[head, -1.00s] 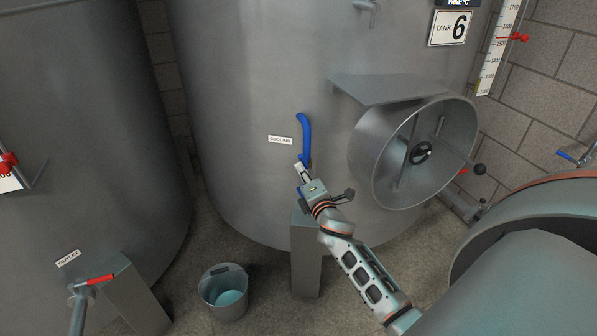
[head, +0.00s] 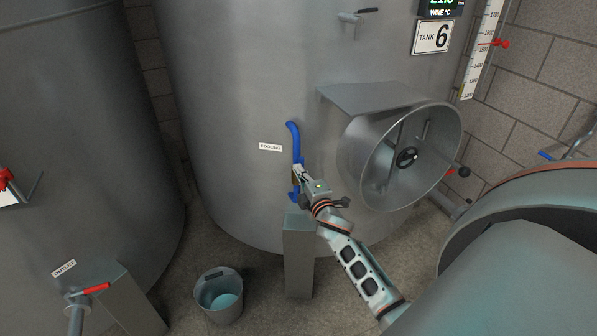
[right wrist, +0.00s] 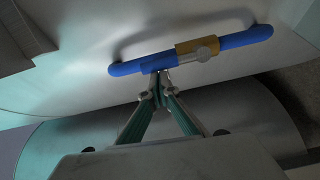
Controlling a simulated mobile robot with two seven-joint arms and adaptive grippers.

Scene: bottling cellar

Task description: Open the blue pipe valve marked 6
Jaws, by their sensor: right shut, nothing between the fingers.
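The blue pipe (head: 294,138) stands upright on the tank wall, beside a COOLING label (head: 270,147) and below the TANK 6 sign (head: 433,37). Its brass valve body (head: 295,179) is partly hidden by my right gripper (head: 298,171). In the right wrist view the pipe (right wrist: 236,41) runs across the top, with the brass body (right wrist: 185,48) and a round silver piece on it. My right gripper (right wrist: 160,75) is shut and empty, its tips at or very close to the pipe beside the brass body. Contact is unclear. My left gripper is out of view.
A round manway (head: 400,157) with a black handwheel juts out right of the pipe. A grey post (head: 298,255) stands below it. A bucket (head: 219,296) is on the floor. A red-handled outlet (head: 96,288) is at lower left. Another vessel fills the lower right.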

